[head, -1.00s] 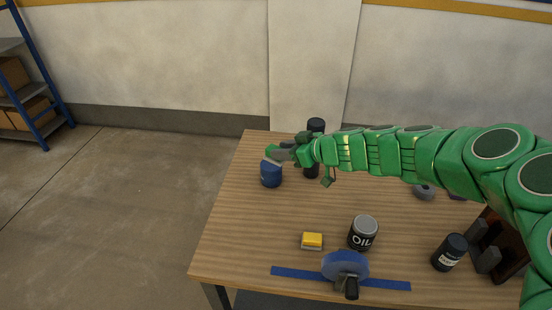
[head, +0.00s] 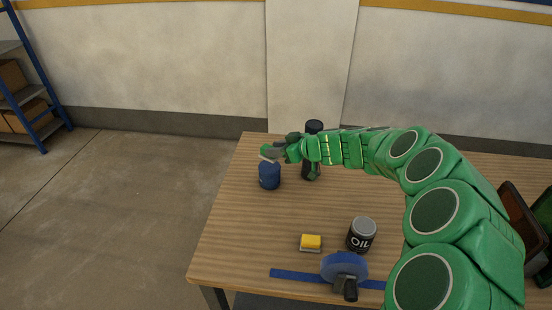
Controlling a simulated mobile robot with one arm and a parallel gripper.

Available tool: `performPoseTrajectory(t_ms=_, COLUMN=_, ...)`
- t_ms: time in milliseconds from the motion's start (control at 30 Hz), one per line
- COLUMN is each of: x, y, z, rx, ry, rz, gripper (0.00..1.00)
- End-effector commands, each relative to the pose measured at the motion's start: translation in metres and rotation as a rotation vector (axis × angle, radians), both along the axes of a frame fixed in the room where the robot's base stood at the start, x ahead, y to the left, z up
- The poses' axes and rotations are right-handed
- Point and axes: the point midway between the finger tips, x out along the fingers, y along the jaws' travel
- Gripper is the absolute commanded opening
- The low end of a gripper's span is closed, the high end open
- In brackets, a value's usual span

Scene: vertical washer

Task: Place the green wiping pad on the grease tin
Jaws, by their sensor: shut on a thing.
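My gripper (head: 279,150) is over the far left part of the table. It is shut on a small green pad (head: 267,150) with a pale lower edge, seen small and partly covered by the fingers. A blue tin (head: 269,179) stands upright on the table just below the pad. It looks like the grease tin, but no label is readable. The pad appears above the tin's top, with a small gap in the picture; I cannot tell the exact height or whether they touch.
A black bottle (head: 314,127) stands behind my wrist, partly hidden. The wooden table (head: 232,225) is bare at left. My arm covers much of the right side.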

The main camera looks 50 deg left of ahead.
Motion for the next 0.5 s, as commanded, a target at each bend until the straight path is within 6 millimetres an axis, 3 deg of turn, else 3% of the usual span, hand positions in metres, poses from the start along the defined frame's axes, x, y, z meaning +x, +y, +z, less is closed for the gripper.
performPoseTrajectory(t_ms=200, x=0.007, y=0.012, z=-0.018, rx=-0.002, ry=-0.003, rz=-0.001, gripper=0.02)
performPoseTrajectory(t_ms=500, x=0.010, y=0.018, z=-0.024, rx=0.001, ry=-0.002, rz=-0.001, gripper=0.02)
